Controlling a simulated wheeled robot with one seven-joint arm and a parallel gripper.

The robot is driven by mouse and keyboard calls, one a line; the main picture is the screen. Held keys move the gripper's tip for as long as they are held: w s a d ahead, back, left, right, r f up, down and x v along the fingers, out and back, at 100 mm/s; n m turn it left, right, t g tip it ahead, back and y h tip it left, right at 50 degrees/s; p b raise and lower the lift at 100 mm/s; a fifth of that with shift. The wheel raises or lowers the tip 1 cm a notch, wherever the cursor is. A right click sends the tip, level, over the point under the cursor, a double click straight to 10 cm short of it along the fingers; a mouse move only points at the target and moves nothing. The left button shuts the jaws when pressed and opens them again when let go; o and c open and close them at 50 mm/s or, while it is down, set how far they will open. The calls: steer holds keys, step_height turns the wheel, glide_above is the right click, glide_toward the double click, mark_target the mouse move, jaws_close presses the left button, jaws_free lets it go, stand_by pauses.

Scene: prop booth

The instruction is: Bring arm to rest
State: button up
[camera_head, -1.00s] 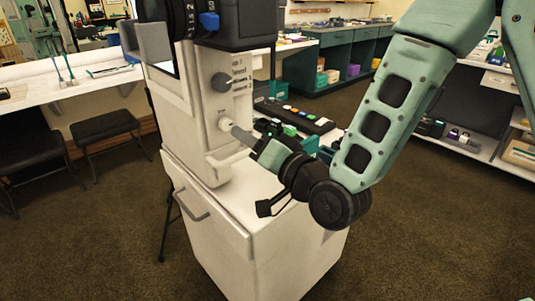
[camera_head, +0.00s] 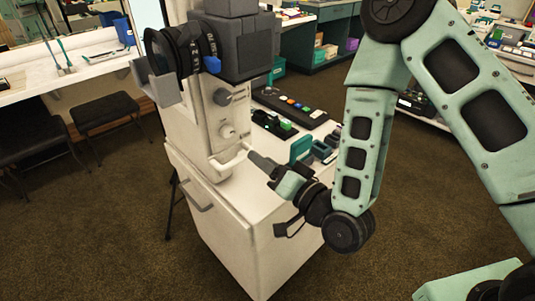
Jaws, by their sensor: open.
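My gripper (camera_head: 262,162) is at the end of my green arm, above the top of a white cabinet (camera_head: 235,245). It points left toward a white machine (camera_head: 190,118) with a camera-like unit (camera_head: 240,45) on top. A gap shows between the fingertips and the round knob (camera_head: 227,131) on the machine's front, and nothing shows in the jaws. The fingers are seen side-on, so the space between them is hard to make out. My arm's links fill much of the right side.
A black panel with coloured buttons (camera_head: 290,105) and teal boxes (camera_head: 302,149) stand on the cabinet beside my gripper. Dark stools (camera_head: 103,111) stand at the left below a white counter (camera_head: 90,75). Open carpet (camera_head: 110,230) lies in front.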

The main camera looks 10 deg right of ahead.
stand_by(0.6)
steer(key=s+a+n+g+h, duration=0.1)
steer(key=s+a+n+g, duration=0.1)
steer(key=a+n+g, duration=0.3)
steer(key=s+d+r+n+g+h, duration=0.2)
steer(key=s+d+r+g+h, duration=0.1)
steer(key=s, duration=0.6)
steer(key=s+d+r+n+g+h, duration=0.3)
steer(key=s+d+g+h, duration=0.2)
steer(key=s+d+g, duration=0.2)
steer(key=s+d, duration=0.2)
steer(key=s, duration=0.1)
steer(key=shift+r+h, duration=0.3)
steer(key=shift+r, duration=0.05)
stand_by(0.4)
